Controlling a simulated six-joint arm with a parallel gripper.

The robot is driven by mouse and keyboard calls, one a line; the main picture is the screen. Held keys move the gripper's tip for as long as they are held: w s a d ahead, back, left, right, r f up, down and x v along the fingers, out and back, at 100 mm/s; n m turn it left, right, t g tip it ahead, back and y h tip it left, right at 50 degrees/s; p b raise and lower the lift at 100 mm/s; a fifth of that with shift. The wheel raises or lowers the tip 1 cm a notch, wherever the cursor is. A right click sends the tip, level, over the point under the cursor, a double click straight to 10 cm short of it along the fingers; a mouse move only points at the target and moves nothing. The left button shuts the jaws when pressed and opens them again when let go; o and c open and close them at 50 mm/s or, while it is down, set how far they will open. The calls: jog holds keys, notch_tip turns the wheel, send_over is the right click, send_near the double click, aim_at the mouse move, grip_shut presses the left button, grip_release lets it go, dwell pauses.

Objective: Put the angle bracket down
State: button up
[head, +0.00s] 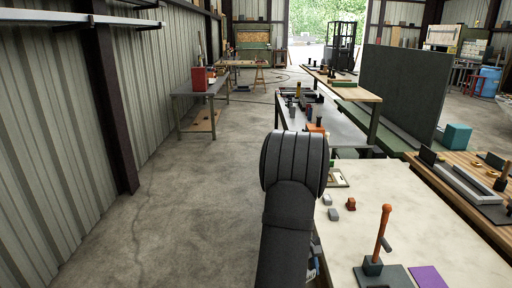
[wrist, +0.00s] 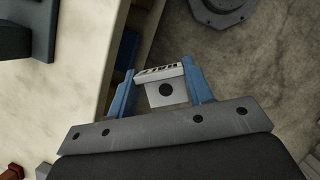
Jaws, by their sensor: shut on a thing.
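The angle bracket (wrist: 166,94) is pale grey with a round dark hole and dark lettering along its upper flange. It shows in the wrist view between the blue fingers of my gripper (wrist: 158,78), which is shut on it. The gripper and bracket appear beside the pale tabletop (wrist: 62,95), with the edge of the table to the left and concrete floor behind on the right. How high they are is hard to tell. In the head view my dark arm hides the gripper and the bracket. The pale tabletop (head: 345,235) is to the right of the arm there.
An orange post (head: 383,232) stands on a grey base on the tabletop, near a purple sheet (head: 428,277). Small grey blocks (head: 333,214) lie near its left edge. A dark round object (wrist: 222,8) is on the floor. Open tabletop lies between blocks and post.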

jog(key=w+a+f+m+y, duration=0.1)
jog(key=w+a+f+m, duration=0.1)
jog(key=a, duration=0.6)
jog(key=w+a+f+m+y, duration=0.1)
jog(key=a+f+m, duration=0.2)
jog(key=a, duration=0.5)
jog(key=shift+w+a+f+m+g+y, duration=0.25)
jog(key=shift+w+m+g+y, duration=0.1)
jog(key=shift+m, duration=0.55)
jog(key=shift+d, duration=0.1)
